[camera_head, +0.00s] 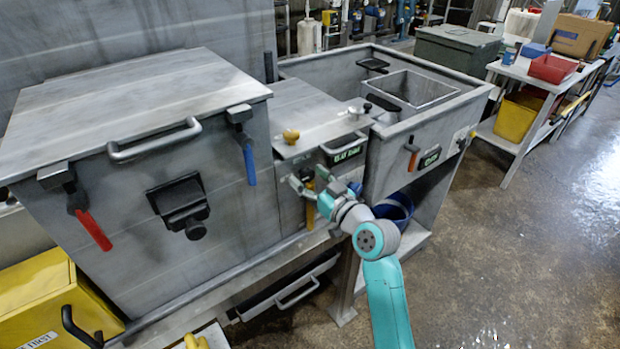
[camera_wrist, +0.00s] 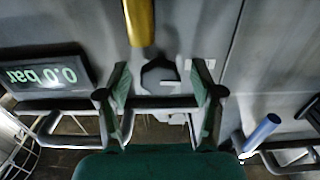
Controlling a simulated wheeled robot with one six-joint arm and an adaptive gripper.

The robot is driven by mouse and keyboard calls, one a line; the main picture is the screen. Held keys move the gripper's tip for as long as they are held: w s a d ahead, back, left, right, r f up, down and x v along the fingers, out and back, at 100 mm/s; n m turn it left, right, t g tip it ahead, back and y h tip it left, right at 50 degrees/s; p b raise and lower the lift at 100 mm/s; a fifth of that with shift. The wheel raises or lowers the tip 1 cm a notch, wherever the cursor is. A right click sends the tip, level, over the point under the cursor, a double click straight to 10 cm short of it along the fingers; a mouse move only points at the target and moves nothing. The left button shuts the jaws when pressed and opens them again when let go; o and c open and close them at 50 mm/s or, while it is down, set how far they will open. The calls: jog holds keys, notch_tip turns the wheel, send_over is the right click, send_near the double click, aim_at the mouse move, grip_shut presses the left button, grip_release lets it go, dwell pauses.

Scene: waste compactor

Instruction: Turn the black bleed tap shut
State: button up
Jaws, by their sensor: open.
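A small dark, rounded fitting (camera_wrist: 160,76), which looks like the black bleed tap, is on the grey panel in the wrist view. It appears between my open fingers; I cannot tell whether they touch it. My gripper (camera_wrist: 161,68) is open and empty, facing the panel.
A display (camera_wrist: 44,76) reads 0.0 bar, upside down in the wrist view. A bar handle (camera_head: 345,144) juts out above my gripper. A blue lever (camera_head: 249,163) hangs to the left, an orange-and-black lever (camera_head: 412,152) to the right. Open floor lies at the right.

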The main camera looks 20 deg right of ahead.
jog(key=c, duration=1.1)
jog(key=shift+m, duration=0.3)
jog(key=m, duration=0.3)
jog(key=shift+m, duration=0.4)
jog(key=m, duration=0.4)
jog(key=shift+m, duration=0.3)
jog(key=m, duration=0.4)
jog(key=shift+m, duration=1.8)
